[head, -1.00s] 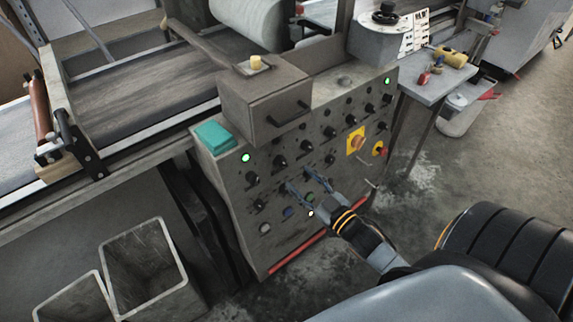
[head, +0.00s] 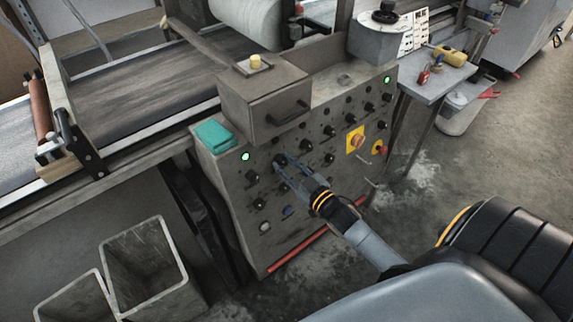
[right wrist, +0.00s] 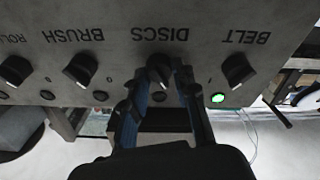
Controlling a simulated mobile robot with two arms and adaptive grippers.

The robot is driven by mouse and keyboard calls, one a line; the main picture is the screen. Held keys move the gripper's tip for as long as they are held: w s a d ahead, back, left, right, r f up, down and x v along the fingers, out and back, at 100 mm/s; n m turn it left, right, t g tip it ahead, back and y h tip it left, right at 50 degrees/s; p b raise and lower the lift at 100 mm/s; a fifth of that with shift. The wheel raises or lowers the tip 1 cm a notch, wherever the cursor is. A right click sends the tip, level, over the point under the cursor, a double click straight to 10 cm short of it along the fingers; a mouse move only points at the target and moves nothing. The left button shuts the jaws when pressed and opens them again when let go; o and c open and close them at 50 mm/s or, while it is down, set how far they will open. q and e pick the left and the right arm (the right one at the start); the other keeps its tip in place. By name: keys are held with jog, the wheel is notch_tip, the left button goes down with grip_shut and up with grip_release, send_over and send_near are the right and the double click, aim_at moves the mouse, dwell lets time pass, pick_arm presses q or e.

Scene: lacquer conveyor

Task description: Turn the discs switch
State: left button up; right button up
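The black DISCS switch (right wrist: 160,70) is a rotary knob on the grey control panel (head: 322,178). Its label reads upside down in the right wrist view, and the small lamp (right wrist: 157,97) by it is dark. My right gripper (right wrist: 161,80) is open, with one finger on each side of this knob; I cannot tell whether they touch it. In the head view, my right gripper (head: 283,163) reaches the upper-left knobs of the panel and partly hides them. My left gripper is not in view.
Neighbouring knobs are BELT (right wrist: 237,70), with a lit green lamp (right wrist: 218,98), and BRUSH (right wrist: 80,69). A drawer box with a handle (head: 288,114) juts out above the panel's knobs. A yellow-backed switch (head: 355,139) sits farther right.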

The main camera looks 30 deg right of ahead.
grip_shut()
jog(key=shift+r+m+p, duration=0.15)
jog(key=shift+m+p, duration=0.4)
jog(key=shift+m, duration=0.15)
jog(key=m+h+p, duration=0.1)
jog(key=m+p, duration=0.2)
jog(key=m, duration=0.1)
jog(key=shift+r+m, duration=0.1)
jog(key=shift+m, duration=0.2)
jog(key=m+h+p, duration=0.1)
jog(key=m+p, duration=0.1)
jog(key=m, duration=0.2)
jog(key=shift+m+g, duration=0.3)
jog(key=shift+m, duration=0.1)
jog(key=shift+m+p, duration=0.85)
jog(key=shift+m, duration=0.45)
jog(key=shift+h, duration=0.3)
